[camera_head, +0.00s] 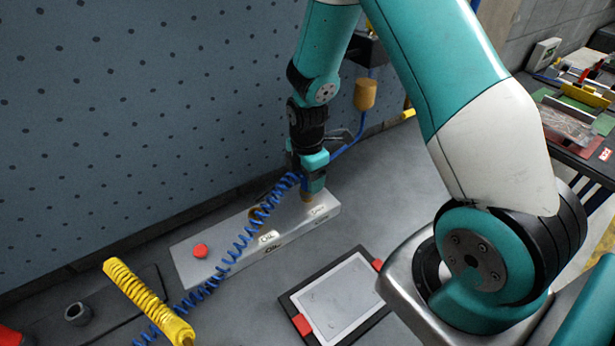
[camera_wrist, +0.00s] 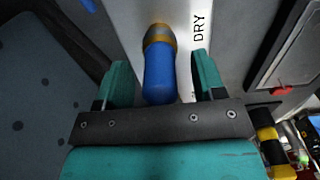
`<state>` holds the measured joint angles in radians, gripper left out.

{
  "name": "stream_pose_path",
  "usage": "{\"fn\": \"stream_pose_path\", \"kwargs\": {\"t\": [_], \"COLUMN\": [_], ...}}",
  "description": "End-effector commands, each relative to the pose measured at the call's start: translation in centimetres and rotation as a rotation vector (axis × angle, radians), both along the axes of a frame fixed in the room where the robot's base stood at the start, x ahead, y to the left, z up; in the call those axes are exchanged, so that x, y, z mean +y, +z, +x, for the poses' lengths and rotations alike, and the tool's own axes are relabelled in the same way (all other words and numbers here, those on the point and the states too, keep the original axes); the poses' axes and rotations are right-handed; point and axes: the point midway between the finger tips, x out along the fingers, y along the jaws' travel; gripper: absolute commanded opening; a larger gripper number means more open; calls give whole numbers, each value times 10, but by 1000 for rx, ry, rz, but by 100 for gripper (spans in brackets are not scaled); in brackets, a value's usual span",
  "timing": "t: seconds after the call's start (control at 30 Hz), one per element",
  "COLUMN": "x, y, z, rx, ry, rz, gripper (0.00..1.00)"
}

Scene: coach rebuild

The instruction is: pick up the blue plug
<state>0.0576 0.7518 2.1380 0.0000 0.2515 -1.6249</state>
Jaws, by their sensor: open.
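The blue plug (camera_wrist: 160,78) shows in the wrist view, with a brass-coloured collar (camera_wrist: 158,36) at its far end, against the pale grey block. My gripper (camera_wrist: 163,70) is open, with one teal finger on each side of the plug. A gap shows between the plug and each finger. In the head view my gripper (camera_head: 313,182) is over the right end of the pale block (camera_head: 205,262), above a brass-coloured fitting (camera_head: 308,196). My gripper mostly hides the plug there. The label DRY (camera_wrist: 199,27) is beside the plug in the wrist view.
A coiled blue hose (camera_head: 240,243) runs across the block from near my gripper. The block has a red button (camera_head: 201,251). A framed grey panel (camera_head: 338,297) lies in front. A dotted wall (camera_head: 130,110) rises close behind.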

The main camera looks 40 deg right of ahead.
Motion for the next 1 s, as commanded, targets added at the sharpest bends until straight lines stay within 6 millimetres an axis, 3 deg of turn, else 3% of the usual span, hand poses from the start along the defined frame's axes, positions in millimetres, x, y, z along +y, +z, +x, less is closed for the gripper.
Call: {"fn": "stream_pose_path", "kwargs": {"t": [0.1, 0.33, 0.77, 1.0], "x": [0, 0, 0, 0], "y": [0, 0, 8, 44], "z": [0, 0, 1, 2], "rx": [0, 0, -3, -7], "ry": [0, 0, 0, 0], "rz": [0, 0, 0, 0], "gripper": [61, 8, 6, 6]}}
